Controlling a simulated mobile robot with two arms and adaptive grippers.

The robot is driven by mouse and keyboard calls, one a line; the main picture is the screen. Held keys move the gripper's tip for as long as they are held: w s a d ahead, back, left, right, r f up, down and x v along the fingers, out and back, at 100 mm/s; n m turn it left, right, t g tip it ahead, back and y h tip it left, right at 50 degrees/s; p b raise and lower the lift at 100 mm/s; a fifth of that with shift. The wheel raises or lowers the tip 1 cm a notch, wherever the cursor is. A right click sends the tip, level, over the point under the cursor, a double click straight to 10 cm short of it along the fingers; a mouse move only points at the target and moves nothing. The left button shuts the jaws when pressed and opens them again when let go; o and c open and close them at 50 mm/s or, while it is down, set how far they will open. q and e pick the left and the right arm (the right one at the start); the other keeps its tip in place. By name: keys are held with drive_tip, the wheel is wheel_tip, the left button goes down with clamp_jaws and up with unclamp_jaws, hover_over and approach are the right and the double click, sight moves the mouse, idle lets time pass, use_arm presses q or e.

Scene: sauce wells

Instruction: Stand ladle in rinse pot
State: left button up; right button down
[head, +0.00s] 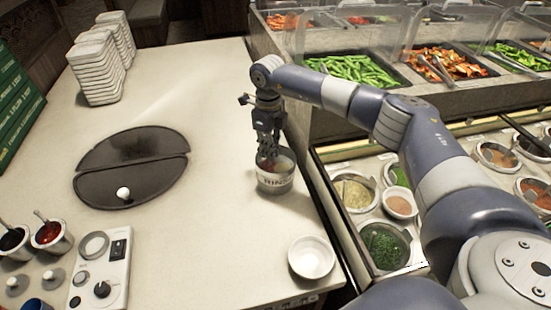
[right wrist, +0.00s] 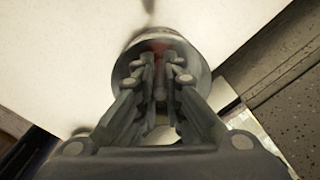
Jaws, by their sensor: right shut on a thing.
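The rinse pot (head: 275,184) is a metal pot with lettering on its side, standing on the pale counter near its right edge. My right gripper (head: 267,155) points down at the pot's mouth. In the right wrist view the right gripper (right wrist: 161,62) is over the pot (right wrist: 124,68), its fingers close together on a thin handle, which I take to be the ladle (right wrist: 160,94). Something reddish shows inside the pot beyond the fingertips. The ladle's lower end is mostly hidden by the fingers and the pot, so I cannot tell whether it touches the bottom. My left gripper is out of view.
A white bowl (head: 311,257) stands in front of the pot. Sauce pots (head: 50,238) with ladles and a control box (head: 101,275) are at the lower left. A dark round hob (head: 130,190) and stacked white dishes (head: 97,68) lie beyond. Food wells (head: 383,245) line the right.

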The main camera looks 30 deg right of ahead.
drive_tip(key=shift+f, duration=0.1)
drive_tip(key=c, duration=1.6)
unclamp_jaws()
drive_tip(key=shift+c, duration=0.2)
drive_tip(key=o, duration=0.6)
drive_tip(key=shift+o, duration=0.2)
drive_tip(key=shift+r+p, duration=2.95)
drive_tip(key=shift+r, duration=1.6)
